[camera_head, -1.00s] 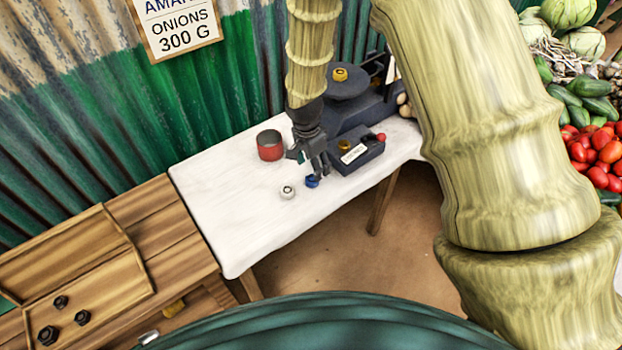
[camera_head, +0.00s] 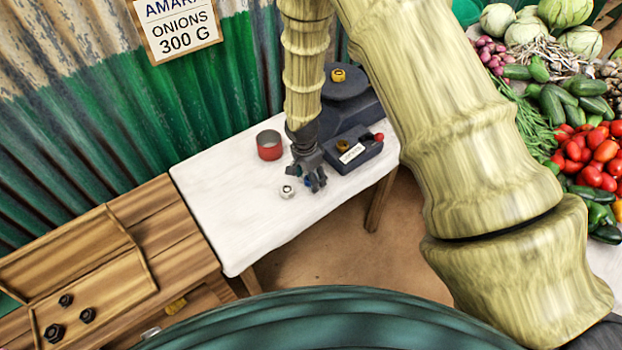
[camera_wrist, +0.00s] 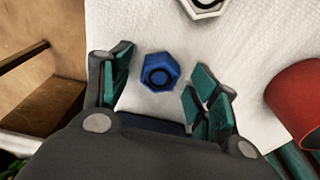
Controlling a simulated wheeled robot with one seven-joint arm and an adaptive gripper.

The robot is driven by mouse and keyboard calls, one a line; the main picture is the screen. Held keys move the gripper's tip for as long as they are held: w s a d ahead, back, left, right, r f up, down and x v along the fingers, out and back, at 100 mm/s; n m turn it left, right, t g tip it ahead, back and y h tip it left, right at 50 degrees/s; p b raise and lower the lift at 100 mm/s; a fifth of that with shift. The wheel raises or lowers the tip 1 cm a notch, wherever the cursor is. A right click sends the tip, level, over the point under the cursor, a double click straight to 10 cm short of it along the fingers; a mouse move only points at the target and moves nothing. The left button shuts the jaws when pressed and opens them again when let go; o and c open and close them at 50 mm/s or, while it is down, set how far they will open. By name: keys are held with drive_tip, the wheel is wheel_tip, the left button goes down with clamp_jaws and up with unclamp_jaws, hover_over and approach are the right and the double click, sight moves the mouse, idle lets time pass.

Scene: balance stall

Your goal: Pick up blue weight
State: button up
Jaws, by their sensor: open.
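The blue weight (camera_wrist: 160,72) is a small hexagonal piece on the white-covered table. In the wrist view it lies between the two open fingers of my gripper (camera_wrist: 160,88), and neither finger visibly touches it. In the head view my gripper (camera_head: 314,184) points down over the table's front part and hides most of the blue weight. A white weight (camera_head: 287,191) lies just left of my gripper; it also shows at the top of the wrist view (camera_wrist: 205,5).
A red tin (camera_head: 269,151) stands behind and left of my gripper. A dark box with a label (camera_head: 355,150) and a scale (camera_head: 352,103) are to the right. A wooden tray (camera_head: 125,290) holds several dark weights. The table's left part is clear.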

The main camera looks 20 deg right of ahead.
drive_tip(key=c, duration=1.2)
